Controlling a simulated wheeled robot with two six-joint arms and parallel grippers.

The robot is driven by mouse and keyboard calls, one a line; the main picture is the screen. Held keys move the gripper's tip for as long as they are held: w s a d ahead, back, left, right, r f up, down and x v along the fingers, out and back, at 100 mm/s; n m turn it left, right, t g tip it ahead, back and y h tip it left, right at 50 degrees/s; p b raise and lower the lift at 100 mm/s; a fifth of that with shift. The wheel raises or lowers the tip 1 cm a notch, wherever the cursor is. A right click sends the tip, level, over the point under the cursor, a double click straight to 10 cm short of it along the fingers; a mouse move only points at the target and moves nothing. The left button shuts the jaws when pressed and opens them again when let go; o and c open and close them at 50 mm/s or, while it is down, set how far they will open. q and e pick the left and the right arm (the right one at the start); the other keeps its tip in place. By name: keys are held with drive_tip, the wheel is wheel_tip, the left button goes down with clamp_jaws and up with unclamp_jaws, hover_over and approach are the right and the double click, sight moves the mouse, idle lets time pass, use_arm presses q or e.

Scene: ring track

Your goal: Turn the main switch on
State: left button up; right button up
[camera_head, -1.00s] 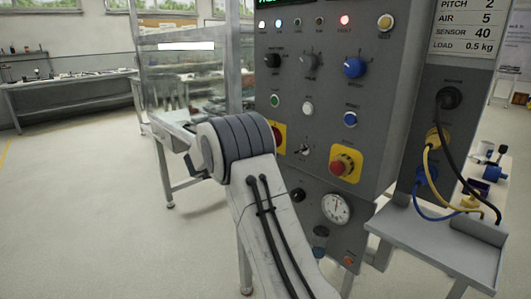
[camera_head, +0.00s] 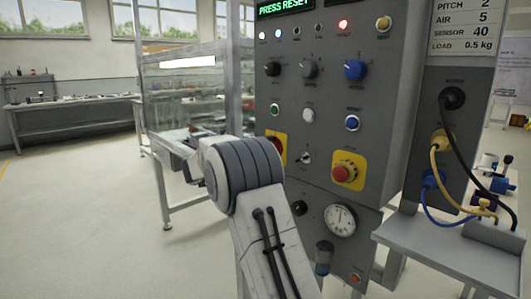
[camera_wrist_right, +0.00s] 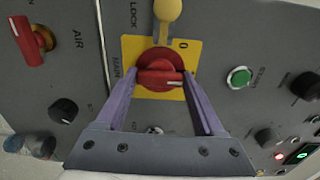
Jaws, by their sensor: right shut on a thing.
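The main switch (camera_wrist_right: 160,62) is a red rotary knob on a yellow plate marked "MAIN", "LOCK" and "0". In the right wrist view, my right gripper (camera_wrist_right: 160,78) has its two purple fingers on either side of the knob and is shut on it. The knob's white mark points right in that picture, away from the "0". In the head view my right arm covers most of the switch; only the edge of its yellow plate (camera_head: 283,148) shows, and the right gripper is hidden. My left gripper is in neither view.
A yellow tab (camera_wrist_right: 168,10) sits beside the knob at "LOCK". A red air valve (camera_wrist_right: 38,40) is nearby. The grey panel has a red emergency stop (camera_head: 343,173), a blue selector (camera_head: 355,70), a gauge (camera_head: 340,220) and a lit "PRESS RESET" display (camera_head: 285,7). A grey shelf (camera_head: 425,245) juts out right.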

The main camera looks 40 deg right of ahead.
drive_tip(key=shift+f, duration=0.1)
drive_tip(key=o, duration=1.4)
drive_tip(key=shift+a, duration=0.15)
drive_tip(key=a, duration=1)
drive_tip(key=shift+s+a+p, duration=0.1)
drive_tip(key=shift+s+p, duration=0.25)
drive_tip(key=shift+s, duration=0.05)
drive_tip(key=d, duration=1)
drive_tip(key=shift+w+d, duration=0.25)
drive_tip(key=shift+w, duration=0.15)
